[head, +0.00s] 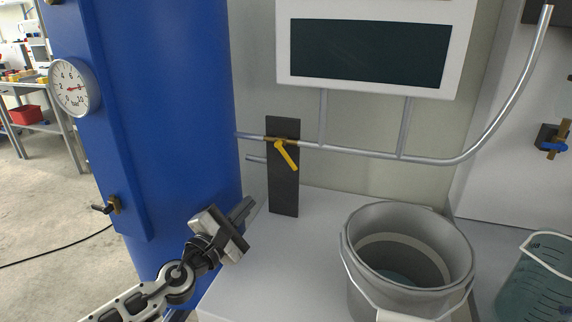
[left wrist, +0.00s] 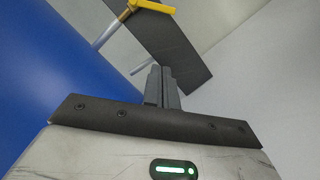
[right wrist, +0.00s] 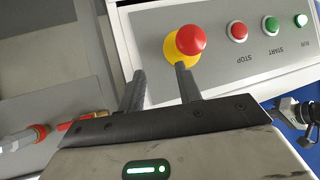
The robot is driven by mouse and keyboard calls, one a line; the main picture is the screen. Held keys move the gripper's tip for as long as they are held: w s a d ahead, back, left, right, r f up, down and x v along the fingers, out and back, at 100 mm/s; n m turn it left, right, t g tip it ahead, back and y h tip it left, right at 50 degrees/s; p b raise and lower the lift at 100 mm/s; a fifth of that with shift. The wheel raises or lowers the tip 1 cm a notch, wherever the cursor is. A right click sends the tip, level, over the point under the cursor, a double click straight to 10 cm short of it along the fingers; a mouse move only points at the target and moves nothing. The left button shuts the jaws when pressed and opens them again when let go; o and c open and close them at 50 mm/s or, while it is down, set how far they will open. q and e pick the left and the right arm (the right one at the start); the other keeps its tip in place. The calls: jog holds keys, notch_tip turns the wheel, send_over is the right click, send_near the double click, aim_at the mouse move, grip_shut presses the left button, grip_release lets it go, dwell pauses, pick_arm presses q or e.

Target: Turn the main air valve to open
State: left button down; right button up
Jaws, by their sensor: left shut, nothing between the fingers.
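The main air valve's yellow lever (head: 288,155) sits on a pipe in front of a black upright plate (head: 284,195). The lever slants down and to the right, neither in line with the pipe nor fully square to it. The lever also shows at the top of the left wrist view (left wrist: 152,6). My left gripper (head: 249,205) is shut and empty, below and left of the valve, apart from the lever. My right gripper (right wrist: 160,70) is outside the head view; in its wrist view its fingers are apart with nothing between them.
A blue tank (head: 170,120) with a pressure gauge (head: 74,87) stands left. A grey bucket (head: 408,262) and a beaker of liquid (head: 537,280) stand at right. A red mushroom button (right wrist: 187,40) on a control panel lies just beyond my right fingertips.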

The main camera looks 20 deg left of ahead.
aim_at(287, 155)
pick_arm(q)
jog(key=w+d+r+p, duration=0.3)
jog(key=w+d+r, duration=0.1)
jog(key=w, duration=0.4)
jog(key=shift+d, duration=0.65)
pick_arm(e)
jog(key=shift+s+d+r, duration=0.3)
jog(key=shift+s+r, duration=0.2)
pick_arm(q)
jog(key=shift+w, duration=0.1)
pick_arm(e)
jog(key=shift+w+r, duration=0.1)
jog(key=shift+w, duration=0.05)
